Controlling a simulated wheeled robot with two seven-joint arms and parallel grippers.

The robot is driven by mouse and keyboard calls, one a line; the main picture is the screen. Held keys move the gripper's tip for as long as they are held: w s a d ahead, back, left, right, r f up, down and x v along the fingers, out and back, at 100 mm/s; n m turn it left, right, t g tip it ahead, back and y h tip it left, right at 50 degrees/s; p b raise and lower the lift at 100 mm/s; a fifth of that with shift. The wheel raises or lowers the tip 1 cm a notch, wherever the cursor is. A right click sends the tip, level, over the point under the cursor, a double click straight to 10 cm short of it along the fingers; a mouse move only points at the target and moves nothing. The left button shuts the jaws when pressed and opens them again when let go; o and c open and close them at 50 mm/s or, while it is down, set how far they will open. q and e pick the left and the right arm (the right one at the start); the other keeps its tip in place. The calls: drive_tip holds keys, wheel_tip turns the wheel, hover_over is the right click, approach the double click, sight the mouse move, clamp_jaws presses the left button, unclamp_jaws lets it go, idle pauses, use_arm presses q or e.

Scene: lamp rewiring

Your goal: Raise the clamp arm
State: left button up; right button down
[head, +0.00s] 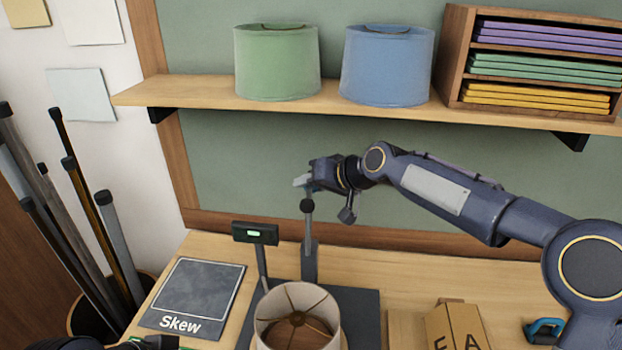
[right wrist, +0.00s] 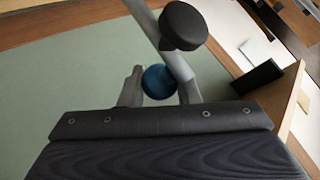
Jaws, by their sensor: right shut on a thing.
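The clamp arm (head: 309,228) is a grey bar that stands upright above the dark base plate (head: 362,312), with a black round pad (head: 307,205) near its upper end. The bar and pad also show large in the right wrist view (right wrist: 183,27). My right gripper (head: 302,182) is at the top of the bar. In the right wrist view, its fingers are shut on a blue ball knob (right wrist: 159,81) beside the bar. A cream lampshade frame (head: 297,318) stands in front of the clamp. A dark part, possibly my left gripper, is cut off at the bottom left edge.
A small display on a post (head: 255,234) stands just left of the clamp. A shelf (head: 190,91) above holds a green shade (head: 277,65) and a blue shade (head: 387,68). A slate marked Skew (head: 195,290) lies left; a cardboard box (head: 455,325) stands right.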

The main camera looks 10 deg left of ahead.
drive_tip(key=shift+d+f, duration=0.1)
drive_tip(key=shift+f, duration=0.4)
drive_tip(key=c, duration=1.5)
unclamp_jaws()
drive_tip(key=o, duration=0.4)
drive_tip(key=shift+d+r, duration=0.1)
drive_tip(key=shift+d, duration=0.05)
drive_tip(key=shift+r, duration=0.1)
drive_tip(key=shift+r, duration=0.1)
drive_tip(key=v, duration=0.7)
drive_tip(key=shift+s+d+r+b, duration=0.1)
drive_tip(key=shift+s+r+b, duration=0.1)
drive_tip(key=shift+b, duration=0.15)
